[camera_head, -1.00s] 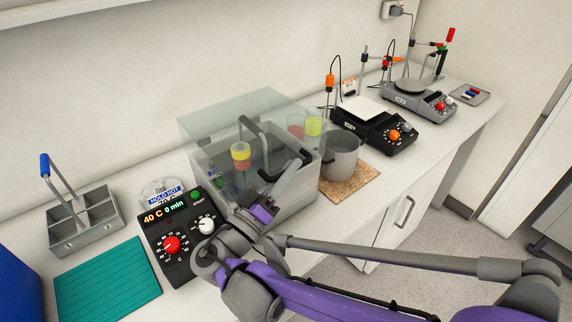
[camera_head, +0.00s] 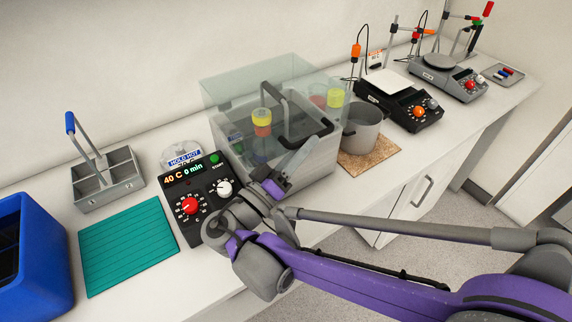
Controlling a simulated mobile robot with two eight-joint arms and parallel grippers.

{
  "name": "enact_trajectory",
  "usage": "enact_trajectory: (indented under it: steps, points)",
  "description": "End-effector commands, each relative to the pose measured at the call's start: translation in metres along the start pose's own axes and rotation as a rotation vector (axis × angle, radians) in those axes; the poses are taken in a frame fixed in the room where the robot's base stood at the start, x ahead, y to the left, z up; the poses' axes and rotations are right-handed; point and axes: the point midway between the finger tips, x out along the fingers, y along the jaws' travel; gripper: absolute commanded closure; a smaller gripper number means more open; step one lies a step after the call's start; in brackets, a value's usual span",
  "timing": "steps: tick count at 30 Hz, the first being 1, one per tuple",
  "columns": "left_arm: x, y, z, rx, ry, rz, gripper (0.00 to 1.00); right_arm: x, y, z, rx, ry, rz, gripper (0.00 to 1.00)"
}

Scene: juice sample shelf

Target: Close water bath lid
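The water bath (camera_head: 312,178) is a grey, clear-walled box on the bench, behind my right gripper. Its clear lid (camera_head: 225,92) shows as a see-through panel rising above the back of the bath; its exact tilt is hard to tell. A dark bent handle (camera_head: 325,125) shows at the right of the bath's top. My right gripper (camera_head: 299,160) is at the front of the bath, its fingers pointing up toward the handle. Contact and finger gap cannot be made out. The control box (camera_head: 203,190) reads 40 C and 0 min. My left gripper is out of view.
Yellow- and red-topped containers (camera_head: 262,116) show through the bath. A grey pot (camera_head: 365,128) stands right of it on a cork mat (camera_head: 386,157). Left are a teal mat (camera_head: 128,245), a metal rack (camera_head: 108,183) and a blue bin (camera_head: 35,275). Two stirrers (camera_head: 400,100) stand further right.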

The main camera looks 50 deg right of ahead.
Motion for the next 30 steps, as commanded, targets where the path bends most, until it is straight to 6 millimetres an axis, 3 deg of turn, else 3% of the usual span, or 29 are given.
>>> enact_trajectory:
  steps: [9,15,30]
  points:
    - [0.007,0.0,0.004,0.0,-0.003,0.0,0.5,-0.061,-0.002,0.001,0.001,0.003,-0.006,0.7]
    - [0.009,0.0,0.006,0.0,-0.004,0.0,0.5,-0.084,-0.001,0.001,0.0,0.002,-0.004,0.7]
    - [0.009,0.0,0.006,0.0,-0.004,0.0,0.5,-0.09,0.0,0.001,0.0,-0.001,-0.002,0.7]
